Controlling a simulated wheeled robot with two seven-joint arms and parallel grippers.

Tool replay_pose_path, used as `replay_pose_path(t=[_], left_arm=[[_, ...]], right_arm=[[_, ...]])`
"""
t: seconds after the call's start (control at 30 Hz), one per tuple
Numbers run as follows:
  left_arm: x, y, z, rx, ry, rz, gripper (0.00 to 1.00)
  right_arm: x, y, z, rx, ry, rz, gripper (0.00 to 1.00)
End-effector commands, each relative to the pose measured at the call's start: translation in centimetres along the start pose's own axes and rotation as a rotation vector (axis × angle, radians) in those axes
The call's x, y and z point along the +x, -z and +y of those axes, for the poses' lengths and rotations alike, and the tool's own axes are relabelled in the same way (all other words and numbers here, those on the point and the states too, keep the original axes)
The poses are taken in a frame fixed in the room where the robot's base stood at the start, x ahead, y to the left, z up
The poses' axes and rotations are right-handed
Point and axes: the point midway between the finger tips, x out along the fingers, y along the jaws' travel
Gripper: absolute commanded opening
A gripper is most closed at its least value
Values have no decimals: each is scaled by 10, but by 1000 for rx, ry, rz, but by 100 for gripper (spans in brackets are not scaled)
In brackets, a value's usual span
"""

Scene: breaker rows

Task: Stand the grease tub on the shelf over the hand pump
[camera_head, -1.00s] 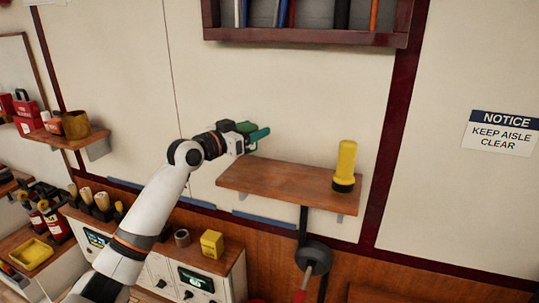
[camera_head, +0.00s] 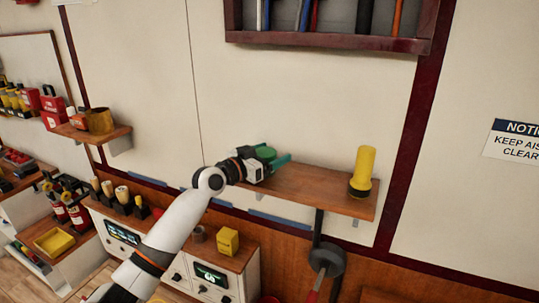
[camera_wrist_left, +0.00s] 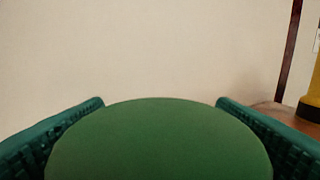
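The green grease tub (camera_head: 264,152) is between the teal fingers of my left gripper (camera_head: 274,163), at the left end of the wooden shelf (camera_head: 318,188). In the left wrist view its round green top (camera_wrist_left: 158,145) fills the space between both fingers. I cannot tell whether the tub's base touches the shelf; the gripper hides its lower part. The hand pump (camera_head: 326,260), dark and round with a rod, is below this shelf. My right gripper is not in view.
A yellow torch (camera_head: 362,172) stands at the shelf's right end; the middle of the shelf is clear. A tool rack (camera_head: 330,42) hangs above. Another shelf (camera_head: 92,132) at left holds a brown pot (camera_head: 100,121). A yellow box (camera_head: 228,241) sits on the cabinet below.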

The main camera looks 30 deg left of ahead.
Motion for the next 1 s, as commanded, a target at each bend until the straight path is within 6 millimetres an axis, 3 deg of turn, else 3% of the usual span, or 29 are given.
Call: replay_pose_path(t=[0.37, 0.57, 0.8, 1.0], left_arm=[[-2, -1, 0, 1, 0, 1, 81], [-34, 3, 0, 5, 0, 2, 81], [-87, 4, 0, 6, -1, 4, 81], [-113, 1, 0, 1, -1, 2, 81]], right_arm=[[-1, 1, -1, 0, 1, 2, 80], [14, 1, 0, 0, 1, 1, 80], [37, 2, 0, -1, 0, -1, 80], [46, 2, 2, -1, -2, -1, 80]])
